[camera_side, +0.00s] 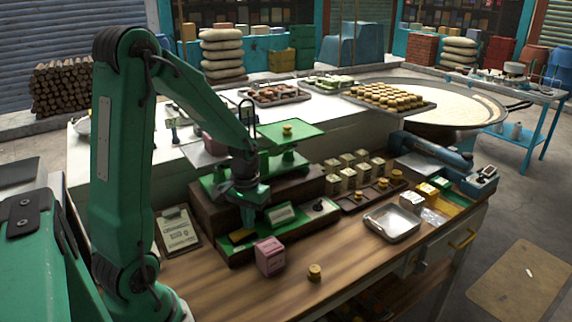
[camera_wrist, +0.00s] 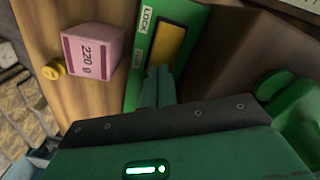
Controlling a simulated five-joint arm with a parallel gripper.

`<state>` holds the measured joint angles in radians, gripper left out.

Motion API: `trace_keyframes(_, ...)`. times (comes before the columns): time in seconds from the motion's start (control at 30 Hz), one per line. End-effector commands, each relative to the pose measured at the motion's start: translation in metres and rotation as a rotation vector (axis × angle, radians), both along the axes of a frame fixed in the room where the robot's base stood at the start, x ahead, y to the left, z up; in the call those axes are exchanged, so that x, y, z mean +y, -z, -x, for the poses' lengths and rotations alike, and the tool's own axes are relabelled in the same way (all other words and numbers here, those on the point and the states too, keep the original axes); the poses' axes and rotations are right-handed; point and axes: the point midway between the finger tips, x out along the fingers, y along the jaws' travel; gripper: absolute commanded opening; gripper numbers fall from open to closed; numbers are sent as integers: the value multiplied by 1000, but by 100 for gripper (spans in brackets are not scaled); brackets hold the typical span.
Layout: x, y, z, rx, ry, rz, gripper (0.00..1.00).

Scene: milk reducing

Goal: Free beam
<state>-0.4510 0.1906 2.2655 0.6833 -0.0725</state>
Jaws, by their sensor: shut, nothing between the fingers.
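A balance scale stands on a dark wooden plinth (camera_side: 300,188); my arm hides most of its beam. Its green right pan (camera_side: 297,135) carries a brass weight (camera_side: 287,130), and a pink block (camera_side: 213,141) shows at the left pan. On the green front base, a yellow lock piece (camera_wrist: 168,52) lies in a panel beside a LOCK label (camera_wrist: 147,19); it also shows in the side view (camera_side: 241,236). My gripper (camera_wrist: 158,82) is shut and empty, its tips close to the yellow piece's near end. I cannot tell whether they touch.
A pink 220 g block (camera_side: 269,256) and a brass weight (camera_side: 315,272) stand on the wooden counter in front of the base. A clipboard (camera_side: 177,231) lies to the left. A metal tray (camera_side: 392,222) and several small boxes stand to the right.

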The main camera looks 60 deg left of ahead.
Motion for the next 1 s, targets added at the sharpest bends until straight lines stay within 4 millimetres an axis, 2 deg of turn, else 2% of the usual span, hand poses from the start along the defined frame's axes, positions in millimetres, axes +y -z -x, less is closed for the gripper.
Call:
trace_keyframes(0.6, 0, 6, 1, 3, 0, 1, 0)
trace_keyframes(1.0, 0, -11, 0, 0, 0, 0, 0)
